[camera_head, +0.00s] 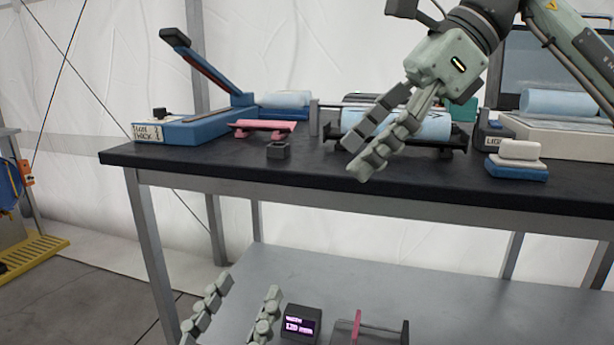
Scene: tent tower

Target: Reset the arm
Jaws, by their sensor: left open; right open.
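My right gripper (358,156) reaches in from the upper right, its two segmented fingers apart and empty. It hangs over the front of the black table top, in front of a light blue roll (430,126) on a black stand and partly covering it. My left gripper (249,287) shows at the bottom of the view, its fingers pointing up and spread apart with nothing between them. It is below the table top, in front of the lower shelf. The rest of my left arm is out of view.
The black table (220,170) holds a blue lever device (190,128), a pink stand (262,127), a small dark block (278,151) and a white-and-blue block (517,165). The grey lower shelf (440,285) bears a dark display box (301,324). A yellow platform (30,255) stands left.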

